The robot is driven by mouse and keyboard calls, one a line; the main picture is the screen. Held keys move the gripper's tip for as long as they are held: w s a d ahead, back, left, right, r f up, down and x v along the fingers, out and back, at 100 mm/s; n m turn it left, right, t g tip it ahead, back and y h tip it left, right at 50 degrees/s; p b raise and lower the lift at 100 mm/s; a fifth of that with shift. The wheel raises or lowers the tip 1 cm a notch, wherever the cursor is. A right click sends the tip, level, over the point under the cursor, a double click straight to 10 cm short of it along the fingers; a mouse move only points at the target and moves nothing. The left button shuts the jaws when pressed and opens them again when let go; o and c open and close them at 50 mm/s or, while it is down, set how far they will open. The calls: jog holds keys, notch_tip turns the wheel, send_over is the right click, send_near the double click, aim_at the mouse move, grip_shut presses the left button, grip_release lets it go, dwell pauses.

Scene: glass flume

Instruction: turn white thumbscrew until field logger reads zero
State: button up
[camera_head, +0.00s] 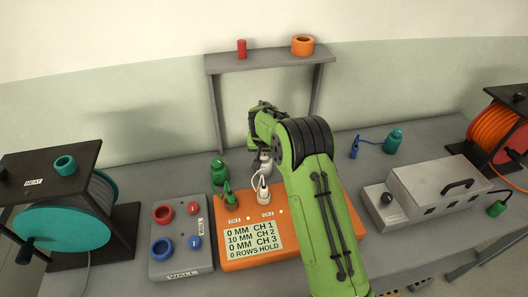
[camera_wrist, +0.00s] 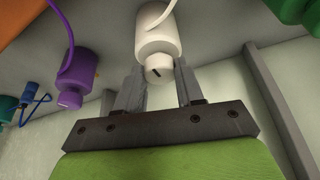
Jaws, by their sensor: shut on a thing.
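The field logger (camera_head: 286,252) is an orange box. Its display (camera_head: 253,241) reads 0 MM CH 1, 10 MM CH 2, 0 MM CH 3, 0 ROWS HOLD. A white plug and a green plug (camera_head: 229,196) sit in its top. In the wrist view a white cylindrical body (camera_wrist: 157,30) with a white cable ends in the white thumbscrew (camera_wrist: 158,73), which bears a dark mark. My gripper (camera_wrist: 158,85) has one finger on each side of the thumbscrew and is shut on it. In the head view my green arm hides most of the gripper and the thumbscrew.
A purple cylinder (camera_wrist: 74,68) with a cable hangs left of the white one; a green one (camera_wrist: 298,10) is at right. A grey wall box (camera_head: 180,262), a cable reel (camera_head: 65,230) and a grey case (camera_head: 435,187) stand around. A shelf (camera_head: 268,61) rises behind.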

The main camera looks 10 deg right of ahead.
jog(key=shift+a+m, duration=0.1)
jog(key=shift+m, duration=0.2)
jog(key=m+h, duration=0.1)
jog(key=m, duration=0.2)
jog(key=shift+w+a+m+h+p, duration=0.1)
jog(key=shift+m+h+p, duration=0.2)
jog(key=shift+p, duration=0.05)
jog(key=shift+w+a+m+g+h+p, duration=0.1)
jog(key=shift+m+g+h+p, duration=0.5)
jog(key=shift+m, duration=1.2)
jog(key=o, duration=1.1)
jog(key=shift+c, duration=0.2)
jog(key=shift+r, duration=0.1)
jog(key=p+v, duration=0.2)
jog(key=v, duration=1.3)
jog(key=shift+w+r, duration=0.15)
jog(key=shift+r, duration=0.25)
